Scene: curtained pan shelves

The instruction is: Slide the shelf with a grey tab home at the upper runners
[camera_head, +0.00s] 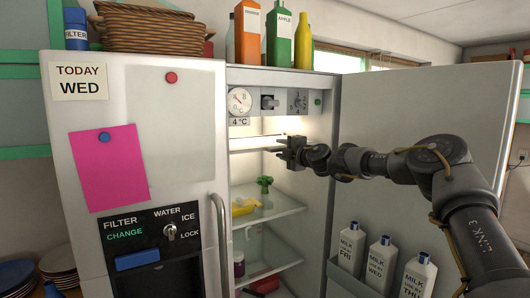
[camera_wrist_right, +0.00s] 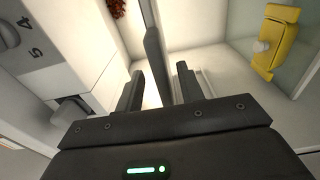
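My right gripper (camera_head: 281,151) is inside the open fridge, at the front of its upper space below the control panel. A pale shelf edge (camera_head: 256,145) shows just left of it, partly hidden by the gripper. In the right wrist view my gripper (camera_wrist_right: 160,84) has its two fingers apart. A thin shelf edge with a dark grey tab (camera_wrist_right: 154,52) runs between them, with gaps visible on both sides. Whether the shelf sits fully in the upper runners cannot be told. My left gripper is not in view.
A glass shelf (camera_head: 283,209) below holds a yellow item (camera_head: 244,207) and a green one (camera_head: 264,182). A lower shelf (camera_head: 262,270) follows. The open door (camera_head: 410,105) with milk cartons (camera_head: 381,262) stands right; the closed front (camera_head: 190,110) stands left.

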